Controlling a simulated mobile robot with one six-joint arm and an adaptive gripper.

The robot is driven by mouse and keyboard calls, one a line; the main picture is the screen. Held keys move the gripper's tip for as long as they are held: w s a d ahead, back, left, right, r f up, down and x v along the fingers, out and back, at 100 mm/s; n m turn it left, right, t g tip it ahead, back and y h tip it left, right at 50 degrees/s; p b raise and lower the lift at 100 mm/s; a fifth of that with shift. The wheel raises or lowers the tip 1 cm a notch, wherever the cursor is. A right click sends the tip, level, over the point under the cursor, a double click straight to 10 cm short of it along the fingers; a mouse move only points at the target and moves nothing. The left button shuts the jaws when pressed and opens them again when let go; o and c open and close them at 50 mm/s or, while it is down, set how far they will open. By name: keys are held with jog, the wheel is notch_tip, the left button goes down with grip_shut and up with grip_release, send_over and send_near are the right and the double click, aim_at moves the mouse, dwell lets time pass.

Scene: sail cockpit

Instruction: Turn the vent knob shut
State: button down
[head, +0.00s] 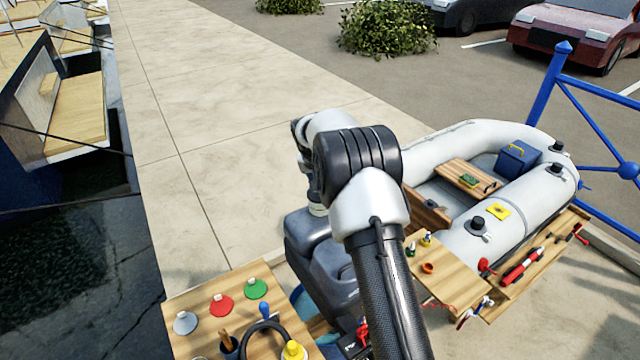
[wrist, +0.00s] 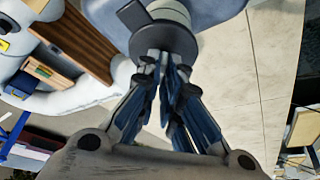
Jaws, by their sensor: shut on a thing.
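In the wrist view, my gripper (wrist: 166,72) points at a dark round cap on a pale neck, over a blue-grey body. A short dark bar sticks out from the cap's edge. I take this dark piece as the vent knob (wrist: 165,38). The fingertips are close together at its near side, shut on it. The fingers hide the exact contact. In the head view, the dark grey-blue body (head: 312,248) stands under my arm, with a pale neck on top. The arm hides the gripper and the knob there.
A wooden table (head: 180,335) with coloured funnels is at the lower left. A grey inflatable dinghy (head: 525,215) lies to the right, beside a small wooden table and a bench with tools. A blue railing (head: 590,120) stands at the far right. The pavement (head: 220,160) behind is clear.

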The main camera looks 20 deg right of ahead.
jog(key=m, duration=0.2)
jog(key=m+g+h, duration=0.1)
jog(key=m, duration=0.1)
jog(key=shift+w+a+m, duration=0.1)
jog(key=shift+w+m, duration=0.05)
jog(key=shift+m, duration=0.15)
jog(key=m+g+p, duration=0.1)
jog(key=m+p, duration=0.1)
jog(key=m, duration=0.2)
jog(key=shift+g+h+p, duration=0.35)
jog(key=shift+g+h, duration=0.05)
jog(key=shift+m, duration=0.3)
jog(key=c, duration=1.8)
grip_release()
jog(key=shift+o, duration=0.2)
jog(key=shift+a+r, duration=0.1)
jog(key=w+v, duration=0.1)
jog(key=v, duration=1)
jog(key=shift+s+r, duration=0.35)
jog(key=shift+s, duration=0.05)
